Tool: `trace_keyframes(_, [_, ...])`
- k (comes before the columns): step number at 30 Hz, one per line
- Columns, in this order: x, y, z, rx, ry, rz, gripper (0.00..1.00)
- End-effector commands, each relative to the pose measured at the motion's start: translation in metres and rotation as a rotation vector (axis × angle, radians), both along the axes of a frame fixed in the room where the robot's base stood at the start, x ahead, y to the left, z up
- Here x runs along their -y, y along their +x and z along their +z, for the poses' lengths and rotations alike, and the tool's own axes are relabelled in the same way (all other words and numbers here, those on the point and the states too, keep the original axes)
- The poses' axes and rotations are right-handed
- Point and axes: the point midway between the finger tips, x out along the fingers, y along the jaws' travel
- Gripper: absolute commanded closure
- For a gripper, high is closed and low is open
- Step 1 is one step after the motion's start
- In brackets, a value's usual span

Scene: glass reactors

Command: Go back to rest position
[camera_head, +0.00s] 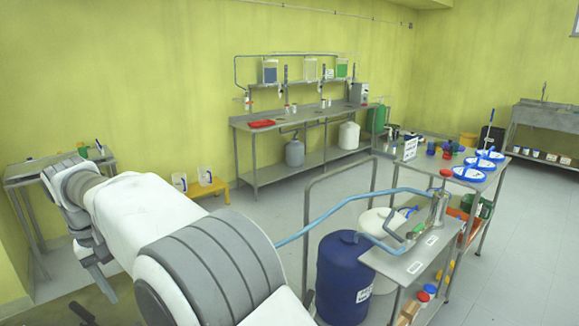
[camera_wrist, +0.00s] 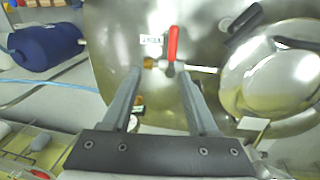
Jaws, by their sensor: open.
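My gripper (camera_wrist: 161,76) is open, its two grey fingers spread apart in the wrist view. A valve with a red handle (camera_wrist: 172,44) and a brass body shows just beyond and between the fingertips. Nothing is visibly clamped; the distance to the valve is hard to judge. The valve is in front of a shiny steel vessel (camera_wrist: 115,35) with a small white label (camera_wrist: 151,40). In the head view my arm reaches to the far left, and my gripper (camera_head: 94,297) shows as dark fingers low at the left; the valve is not visible there.
A round steel cover (camera_wrist: 275,70) is right of the valve. A blue drum (camera_head: 344,280) and steel cart (camera_head: 410,265) with blue hoses stand right of my arm. A steel side table (camera_head: 28,172) and yellow stool (camera_head: 207,188) stand behind it. Floor in the middle is clear.

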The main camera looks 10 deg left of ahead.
Motion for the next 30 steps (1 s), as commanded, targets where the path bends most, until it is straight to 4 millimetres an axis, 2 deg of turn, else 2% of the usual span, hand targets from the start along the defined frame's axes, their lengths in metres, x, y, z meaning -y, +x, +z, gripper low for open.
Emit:
trace_keyframes(1, [0.020,0.013,0.016,0.008,0.016,-0.027,0.40])
trace_keyframes(6, [0.095,0.042,0.057,0.031,0.070,-0.112,0.40])
trace_keyframes(10, [0.155,0.053,0.082,0.056,0.109,-0.180,0.40])
trace_keyframes(14, [0.215,0.053,0.101,0.084,0.146,-0.249,0.40])
trace_keyframes(18, [0.279,0.044,0.114,0.120,0.183,-0.324,0.40])
trace_keyframes(22, [0.333,0.026,0.120,0.159,0.215,-0.395,0.40])
trace_keyframes(30, [0.427,-0.030,0.110,0.250,0.268,-0.544,0.40])
